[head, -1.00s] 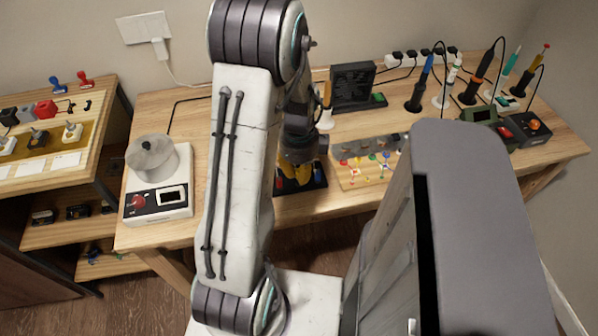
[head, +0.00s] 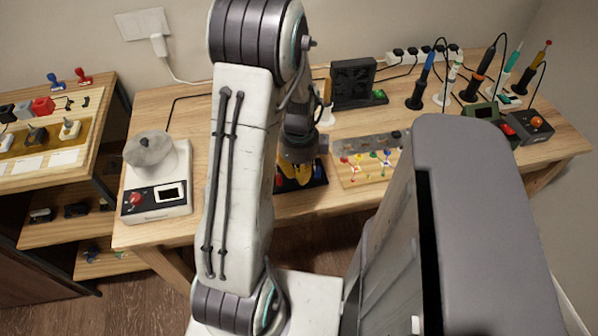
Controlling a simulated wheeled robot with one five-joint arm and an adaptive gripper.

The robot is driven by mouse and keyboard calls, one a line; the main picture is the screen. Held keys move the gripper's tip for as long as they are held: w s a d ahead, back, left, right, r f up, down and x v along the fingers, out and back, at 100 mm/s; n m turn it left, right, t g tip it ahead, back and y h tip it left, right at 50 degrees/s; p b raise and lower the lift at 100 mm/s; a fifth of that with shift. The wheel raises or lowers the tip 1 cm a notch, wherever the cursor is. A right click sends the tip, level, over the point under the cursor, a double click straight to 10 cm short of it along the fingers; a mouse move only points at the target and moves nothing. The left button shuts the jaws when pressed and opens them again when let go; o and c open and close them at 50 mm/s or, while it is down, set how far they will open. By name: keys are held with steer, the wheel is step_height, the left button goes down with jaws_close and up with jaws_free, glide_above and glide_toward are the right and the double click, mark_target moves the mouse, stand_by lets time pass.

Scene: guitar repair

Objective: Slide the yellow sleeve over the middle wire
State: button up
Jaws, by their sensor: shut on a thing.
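My gripper (head: 296,181), with yellow fingers, points down over a small black tray (head: 317,181) at the front middle of the bench. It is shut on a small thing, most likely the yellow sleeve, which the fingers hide. Red and blue pieces show in the tray beside the fingers. Right of the gripper, a wooden board (head: 349,183) carries a grey strip (head: 362,143) and several small coloured ends, red, yellow, white and blue. The wires are too small to tell apart, so I cannot single out the middle one. My gripper is left of the board, apart from it.
A black fan-like box (head: 352,84) stands behind the board. Several upright tools on stands, including a blue one (head: 427,70), fill the back right. A white device with a round pot (head: 150,151) stands at the left. Bare bench lies between it and my arm.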

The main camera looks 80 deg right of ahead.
steer(key=shift+f+b, duration=0.25)
steer(key=shift+b, duration=0.05)
stand_by(0.4)
steer(key=o, duration=1.3)
steer(key=shift+c, duration=0.2)
steer(key=shift+r, duration=0.15)
steer(key=shift+r+p, duration=3.5)
steer(key=shift+r, duration=0.9)
